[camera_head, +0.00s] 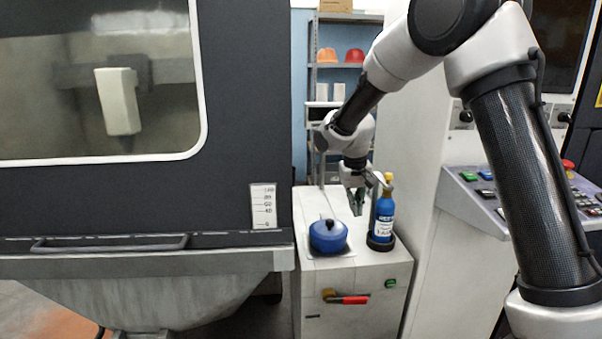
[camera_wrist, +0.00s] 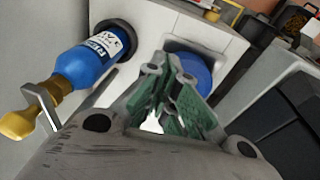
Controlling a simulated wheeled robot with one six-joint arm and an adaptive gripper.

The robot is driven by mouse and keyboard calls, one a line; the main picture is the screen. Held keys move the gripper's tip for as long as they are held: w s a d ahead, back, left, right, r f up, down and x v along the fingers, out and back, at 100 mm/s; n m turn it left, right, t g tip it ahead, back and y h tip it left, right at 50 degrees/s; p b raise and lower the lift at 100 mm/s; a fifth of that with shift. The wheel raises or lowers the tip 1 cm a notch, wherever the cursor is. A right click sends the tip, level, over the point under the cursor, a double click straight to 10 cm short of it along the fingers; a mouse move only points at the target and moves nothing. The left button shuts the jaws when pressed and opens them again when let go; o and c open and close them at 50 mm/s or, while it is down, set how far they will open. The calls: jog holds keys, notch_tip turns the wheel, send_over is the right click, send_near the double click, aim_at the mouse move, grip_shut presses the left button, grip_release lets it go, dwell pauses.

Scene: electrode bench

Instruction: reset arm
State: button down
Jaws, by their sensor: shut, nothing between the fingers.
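My gripper (camera_head: 359,200) is shut and empty, with green finger pads. It points down above the white cabinet, between a blue pot-like container and a blue bottle. In the wrist view my gripper (camera_wrist: 178,112) fills the lower middle. My arm reaches in from the right side of the head view.
The blue lidded container (camera_head: 328,236) sits on the white cabinet (camera_head: 350,268). The blue bottle (camera_head: 384,217) stands upright in a dark round holder close to my gripper's right. A dark machine (camera_head: 240,120) rises at the left, and a control panel (camera_head: 485,195) stands at the right.

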jog(key=s+d+r+t, duration=0.1)
jog(key=s+d+r, duration=0.4)
jog(key=s, duration=0.6)
jog(key=s+d+r+y, duration=0.1)
jog(key=s+d+r, duration=0.4)
jog(key=s, duration=0.7)
jog(key=s+d+r+m+t, duration=0.1)
jog(key=s+d+r, duration=0.4)
jog(key=s, duration=0.7)
jog(key=shift+s+d+t, duration=0.2)
jog(key=shift+d+t, duration=0.1)
jog(key=shift+d, duration=1.05)
